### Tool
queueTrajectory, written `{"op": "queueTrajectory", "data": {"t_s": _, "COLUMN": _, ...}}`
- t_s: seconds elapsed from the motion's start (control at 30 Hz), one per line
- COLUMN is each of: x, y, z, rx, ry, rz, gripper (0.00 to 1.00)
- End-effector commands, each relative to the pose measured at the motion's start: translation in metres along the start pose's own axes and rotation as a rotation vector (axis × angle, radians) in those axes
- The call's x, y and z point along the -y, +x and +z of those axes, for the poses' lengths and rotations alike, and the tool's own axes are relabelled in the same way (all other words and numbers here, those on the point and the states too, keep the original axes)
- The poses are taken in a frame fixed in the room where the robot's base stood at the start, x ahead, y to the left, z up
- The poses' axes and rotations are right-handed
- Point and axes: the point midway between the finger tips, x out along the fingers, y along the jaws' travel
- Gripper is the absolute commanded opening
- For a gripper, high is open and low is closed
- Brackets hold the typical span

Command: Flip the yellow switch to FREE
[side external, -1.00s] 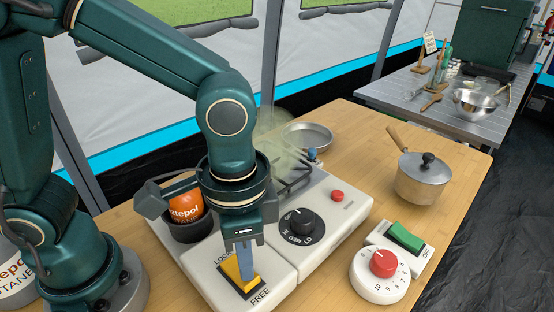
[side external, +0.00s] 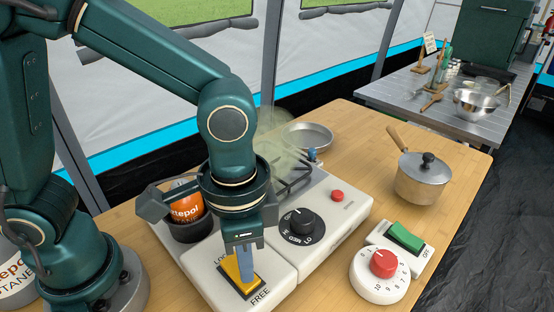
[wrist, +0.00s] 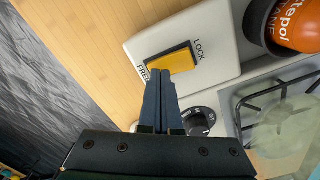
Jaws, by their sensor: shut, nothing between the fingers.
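The yellow switch (side external: 233,273) sits in a dark frame on the white stove housing, between the labels LOCK and FREE. In the wrist view the yellow rocker (wrist: 171,61) shows with FREE at its left end and LOCK at its right end. My gripper (side external: 246,284) is shut and empty, pointing down at the switch. In the wrist view its fingertips (wrist: 160,72) overlap the rocker's lower edge near the FREE end. The fingers hide part of the switch, and I cannot tell whether they touch it or which way it is tilted.
An orange gas canister (side external: 186,207) lies in a dark holder behind the switch. A black knob (side external: 297,226) is to the right on the stove. A red-knobbed timer (side external: 381,275), a green switch (side external: 405,237) and a lidded pot (side external: 423,180) stand further right.

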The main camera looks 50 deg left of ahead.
Motion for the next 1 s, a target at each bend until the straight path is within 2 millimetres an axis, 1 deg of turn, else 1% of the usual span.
{"op": "queueTrajectory", "data": {"t_s": 0.1, "x": 0.0, "y": -0.01, "z": -0.001, "rx": -0.004, "ry": 0.0, "rz": 0.0, "gripper": 0.0}}
{"op": "queueTrajectory", "data": {"t_s": 0.7, "x": 0.0, "y": -0.056, "z": -0.001, "rx": -0.005, "ry": 0.0, "rz": 0.0, "gripper": 0.0}}
{"op": "queueTrajectory", "data": {"t_s": 0.83, "x": 0.0, "y": -0.063, "z": -0.001, "rx": -0.003, "ry": 0.0, "rz": 0.0, "gripper": 0.0}}
{"op": "queueTrajectory", "data": {"t_s": 1.0, "x": 0.0, "y": -0.065, "z": 0.0, "rx": 0.0, "ry": 0.0, "rz": 0.0, "gripper": 0.0}}
